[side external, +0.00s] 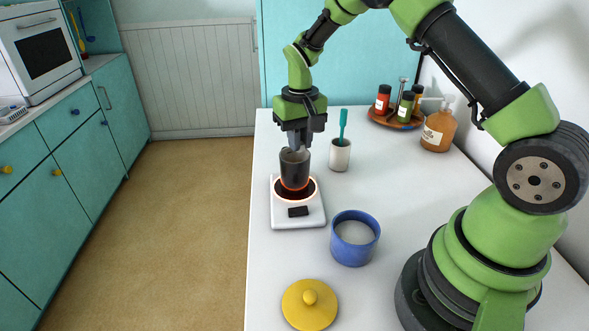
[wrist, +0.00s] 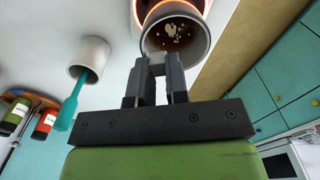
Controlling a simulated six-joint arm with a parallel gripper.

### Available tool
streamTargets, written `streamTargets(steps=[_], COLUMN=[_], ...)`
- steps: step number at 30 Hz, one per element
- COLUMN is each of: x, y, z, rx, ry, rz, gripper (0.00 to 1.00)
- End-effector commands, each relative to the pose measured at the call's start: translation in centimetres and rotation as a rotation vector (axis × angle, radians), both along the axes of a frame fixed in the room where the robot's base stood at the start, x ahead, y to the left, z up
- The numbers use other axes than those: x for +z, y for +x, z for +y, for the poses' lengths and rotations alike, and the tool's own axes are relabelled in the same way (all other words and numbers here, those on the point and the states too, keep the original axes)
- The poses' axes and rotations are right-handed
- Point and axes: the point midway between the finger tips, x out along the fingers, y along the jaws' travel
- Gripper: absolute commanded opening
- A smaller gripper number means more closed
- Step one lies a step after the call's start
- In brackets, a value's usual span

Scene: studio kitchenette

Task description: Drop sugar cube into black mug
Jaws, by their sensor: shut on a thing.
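The black mug (side external: 295,171) stands upright on a white hot plate (side external: 284,219) with a glowing orange ring. The wrist view looks into the mug (wrist: 203,38), which holds dark brown liquid with pale specks on it. My gripper (side external: 297,149) points down at the mug's rim. In the wrist view my gripper's fingertips (wrist: 158,58) overlap the near edge of the mug. Whether the fingertips touch the rim is unclear.
A blue pot (side external: 353,251) with white contents stands in front of the hot plate, its yellow lid (side external: 310,304) nearby. A white cup (side external: 340,156) with a teal utensil is just right of the mug. A wooden tray (side external: 376,118) of jars and a brown bottle (side external: 438,131) stand at the back.

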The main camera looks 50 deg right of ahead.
Motion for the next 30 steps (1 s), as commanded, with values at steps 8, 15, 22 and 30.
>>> streamTargets(steps=[8, 15, 22, 30], x=[0.0, 0.1, 2.5, 7.7], y=[0.0, 0.0, 0.1, 0.0], z=[0.0, 0.0, 0.0, 0.0], rx=[0.0, 0.0, -0.002, 0.0], ry=[0.0, 0.0, 0.0, -0.001], rz=[0.0, 0.0, -0.005, -0.005], gripper=[0.45, 0.45, 0.45, 0.45])
